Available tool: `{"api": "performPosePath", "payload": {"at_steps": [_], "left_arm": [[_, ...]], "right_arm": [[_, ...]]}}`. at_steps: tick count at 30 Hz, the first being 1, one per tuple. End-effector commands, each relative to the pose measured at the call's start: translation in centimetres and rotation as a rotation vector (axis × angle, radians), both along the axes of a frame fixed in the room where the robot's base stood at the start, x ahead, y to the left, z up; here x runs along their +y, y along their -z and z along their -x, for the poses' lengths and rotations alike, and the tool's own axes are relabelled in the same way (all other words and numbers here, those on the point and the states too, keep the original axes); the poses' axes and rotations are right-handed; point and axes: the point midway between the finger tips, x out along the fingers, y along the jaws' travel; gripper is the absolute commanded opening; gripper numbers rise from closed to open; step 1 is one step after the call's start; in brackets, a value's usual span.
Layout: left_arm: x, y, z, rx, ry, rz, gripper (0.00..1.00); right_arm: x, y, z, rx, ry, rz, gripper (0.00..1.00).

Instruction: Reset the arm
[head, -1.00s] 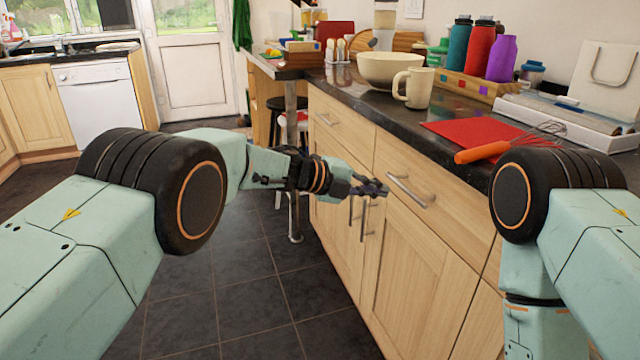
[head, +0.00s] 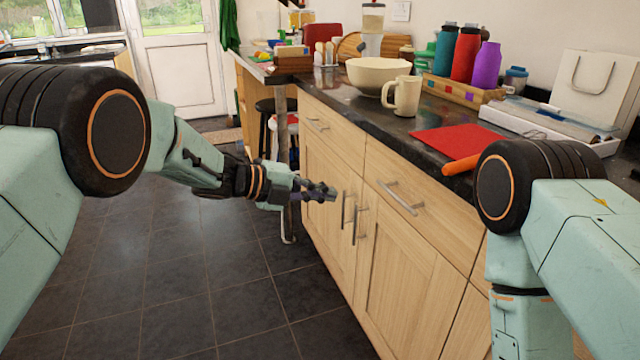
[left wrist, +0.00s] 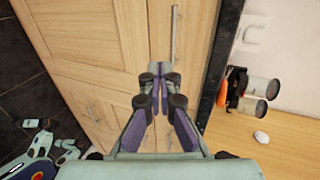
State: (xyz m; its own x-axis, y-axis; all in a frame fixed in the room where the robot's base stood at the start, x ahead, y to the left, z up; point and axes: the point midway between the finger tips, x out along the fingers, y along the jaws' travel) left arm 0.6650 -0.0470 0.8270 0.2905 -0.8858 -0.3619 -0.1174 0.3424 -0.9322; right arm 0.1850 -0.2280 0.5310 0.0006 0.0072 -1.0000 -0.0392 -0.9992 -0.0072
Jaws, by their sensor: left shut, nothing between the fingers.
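My left gripper (head: 325,193) is in front of the wooden base cabinet (head: 400,290) in the head view, near its upright door handles (head: 350,215). It also shows in the left wrist view (left wrist: 160,78), where its fingers are together and hold nothing. A cabinet handle (left wrist: 174,35) appears just beyond the fingertips in that view; I cannot tell whether they touch. My right arm (head: 545,220) hangs down at the right in the head view, and its gripper is out of the picture.
The dark granite counter (head: 400,127) carries a bowl (head: 378,77), a mug (head: 404,97), a red mat (head: 455,140), several bottles and a white bag (head: 597,88). A stool (head: 265,125) stands behind my left gripper. The tiled floor (head: 180,270) at left is clear.

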Motion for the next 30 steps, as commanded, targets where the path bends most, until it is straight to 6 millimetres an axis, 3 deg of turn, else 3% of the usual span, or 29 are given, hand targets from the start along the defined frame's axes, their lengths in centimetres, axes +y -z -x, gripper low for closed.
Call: {"api": "performPosePath", "payload": {"at_steps": [4, 7, 11, 14, 17, 21, 26, 30], "left_arm": [[0.6, 0.1, -0.7, 0.096, -0.096, 0.053, 0.00], [1.7, 1.9, -0.7, 0.253, -0.245, 0.139, 0.00], [4.6, 6.0, 0.3, 0.512, -0.495, 0.262, 0.00], [7.8, 10.4, 2.5, 0.731, -0.725, 0.350, 0.00], [11.2, 14.9, 5.8, 0.931, -0.957, 0.420, 0.00], [15.6, 20.1, 11.9, 1.156, -1.264, 0.482, 0.00], [20.0, 24.4, 20.4, 1.350, -1.599, 0.507, 0.00], [23.3, 26.4, 28.7, 1.472, -1.884, 0.494, 0.00]], "right_arm": [[0.0, 0.0, 0.0, 0.000, 0.000, 0.000, 0.40], [0.0, 0.0, 0.0, 0.000, 0.000, 0.000, 0.40], [0.0, -0.2, 0.0, 0.000, 0.000, 0.000, 0.40], [0.0, -0.5, 0.0, 0.000, 0.000, 0.000, 0.40], [0.0, -0.8, 0.0, 0.000, 0.000, 0.000, 0.40], [0.0, -1.3, 0.0, 0.000, 0.000, 0.000, 0.40], [0.0, -1.8, 0.0, 0.000, 0.000, 0.000, 0.40], [0.0, -2.3, 0.0, 0.000, 0.000, 0.000, 0.40]]}}
